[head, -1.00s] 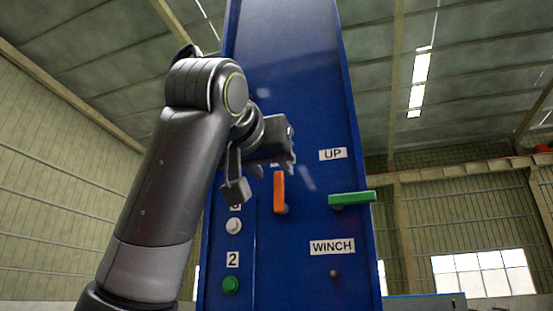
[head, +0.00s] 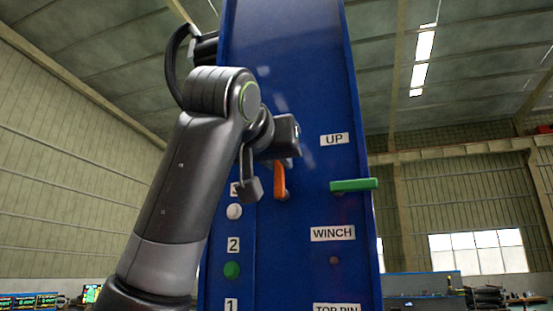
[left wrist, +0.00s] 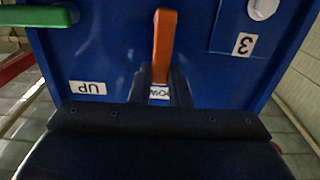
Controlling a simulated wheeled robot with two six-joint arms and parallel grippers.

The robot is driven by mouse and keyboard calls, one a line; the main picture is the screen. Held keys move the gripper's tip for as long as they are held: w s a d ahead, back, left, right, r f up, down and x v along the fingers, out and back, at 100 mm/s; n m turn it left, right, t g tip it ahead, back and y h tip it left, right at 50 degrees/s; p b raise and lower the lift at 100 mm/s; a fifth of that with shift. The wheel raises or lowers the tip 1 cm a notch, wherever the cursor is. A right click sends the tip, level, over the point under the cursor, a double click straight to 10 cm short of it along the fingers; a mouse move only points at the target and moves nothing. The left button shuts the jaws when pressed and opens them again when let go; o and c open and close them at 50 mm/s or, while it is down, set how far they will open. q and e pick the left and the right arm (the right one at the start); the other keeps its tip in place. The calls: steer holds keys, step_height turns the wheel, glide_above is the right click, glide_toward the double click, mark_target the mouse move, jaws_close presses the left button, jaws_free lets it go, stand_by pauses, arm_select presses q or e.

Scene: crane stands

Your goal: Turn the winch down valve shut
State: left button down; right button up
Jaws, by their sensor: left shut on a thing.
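The orange valve lever (head: 280,181) stands nearly upright on the blue panel (head: 300,80), left of the green lever. It also shows in the left wrist view (left wrist: 164,42). A white label behind my fingers in that view is partly covered and looks like DOWN. My left gripper (left wrist: 160,80) is shut on the end of the orange lever, with one finger on each side. In the head view my left gripper (head: 285,150) hides the lever's upper end. My right gripper is in neither view.
A green lever (head: 354,185) sticks out level below the UP label (head: 334,140). The WINCH label (head: 332,233) is lower. A white button (head: 234,211) and a green button (head: 232,270) sit at the panel's left.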

mark_target(313, 194)
arm_select(q)
steer(key=m, duration=0.1)
steer(key=d+m, duration=0.1)
steer(key=m, duration=0.1)
steer(key=d+m+b, duration=0.1)
steer(key=shift+s+f, duration=0.25)
steer(key=shift+s, duration=0.05)
steer(key=m, duration=0.2)
steer(key=d+f+m+b, duration=0.1)
steer(key=m, duration=0.2)
steer(key=shift+s+d+f+m+b, duration=0.25)
steer(key=shift+s+d+m+b, duration=0.05)
steer(key=shift+d+m+b, duration=0.1)
steer(key=m, duration=0.1)
steer(key=f+m+b, duration=0.1)
steer(key=m, duration=0.1)
steer(key=d+m, duration=0.1)
steer(key=shift+s+f+b, duration=0.15)
steer(key=shift+f+b, duration=0.25)
steer(key=shift+d+f+m+b, duration=0.1)
steer(key=shift+f+m+b, duration=0.3)
steer(key=shift+m, duration=0.65)
steer(key=shift+f+m+b, duration=0.3)
steer(key=shift+f+m, duration=0.05)
steer(key=shift+m, duration=0.7)
steer(key=c, duration=1.4)
jaws_free()
steer(key=shift+o, duration=0.2)
